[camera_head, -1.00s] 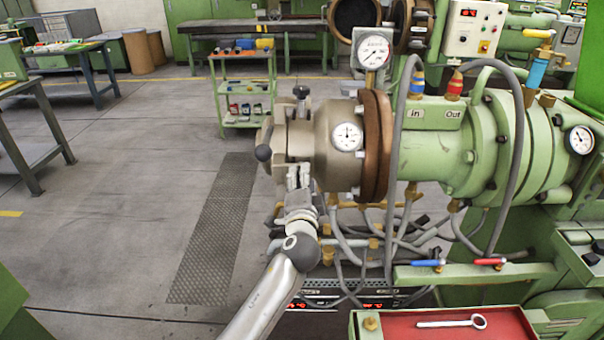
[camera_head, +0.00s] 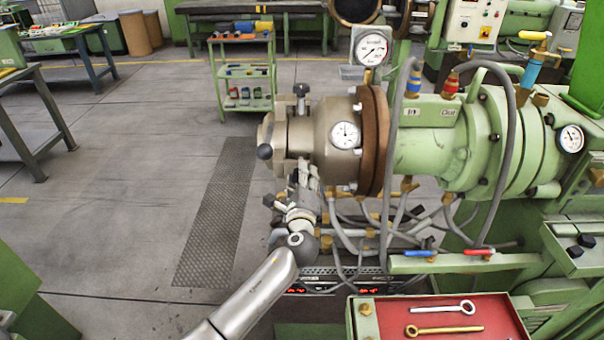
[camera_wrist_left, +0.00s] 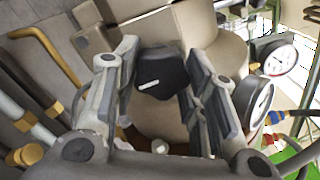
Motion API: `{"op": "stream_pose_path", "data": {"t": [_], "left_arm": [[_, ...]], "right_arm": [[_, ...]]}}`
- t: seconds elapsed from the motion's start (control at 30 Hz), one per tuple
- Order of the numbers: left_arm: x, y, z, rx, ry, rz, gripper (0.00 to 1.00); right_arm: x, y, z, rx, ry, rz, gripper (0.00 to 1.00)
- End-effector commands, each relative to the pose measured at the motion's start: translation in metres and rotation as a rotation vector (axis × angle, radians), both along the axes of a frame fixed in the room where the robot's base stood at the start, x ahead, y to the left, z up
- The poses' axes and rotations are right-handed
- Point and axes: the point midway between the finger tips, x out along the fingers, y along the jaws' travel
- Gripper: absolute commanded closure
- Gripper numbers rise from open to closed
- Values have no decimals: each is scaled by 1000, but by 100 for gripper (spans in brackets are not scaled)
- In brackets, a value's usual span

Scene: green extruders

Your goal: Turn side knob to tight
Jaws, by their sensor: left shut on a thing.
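The side knob (camera_wrist_left: 162,72) is black with a white mark on its face. In the left wrist view it sits between the two fingers of my left gripper (camera_wrist_left: 160,88), which are closed on its sides. In the head view my left gripper (camera_head: 304,172) is raised from below to the metal extruder head (camera_head: 325,125), and it hides the side knob there. My right gripper is not in view.
Gauges (camera_head: 345,135) and grey hoses (camera_head: 391,170) are close to the right of my left gripper. A red tray (camera_head: 440,312) with a silver wrench (camera_head: 442,308) and a brass wrench (camera_head: 444,330) is at the lower right. The floor at left is open.

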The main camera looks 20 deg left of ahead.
Motion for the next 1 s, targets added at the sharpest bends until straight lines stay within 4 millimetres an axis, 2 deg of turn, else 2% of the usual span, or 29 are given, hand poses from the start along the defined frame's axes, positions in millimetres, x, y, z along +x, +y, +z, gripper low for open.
{"op": "stream_pose_path", "data": {"t": [0.27,0.73,0.77,0.9,1.0], "left_arm": [[1,1,2,75,17,1,84],[1,1,2,88,21,1,84],[0,1,2,88,21,1,58],[0,1,1,86,22,1,40],[0,1,1,85,22,1,38]], "right_arm": [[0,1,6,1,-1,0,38],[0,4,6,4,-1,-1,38],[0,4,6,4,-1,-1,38],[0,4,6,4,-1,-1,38],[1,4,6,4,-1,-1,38]]}}
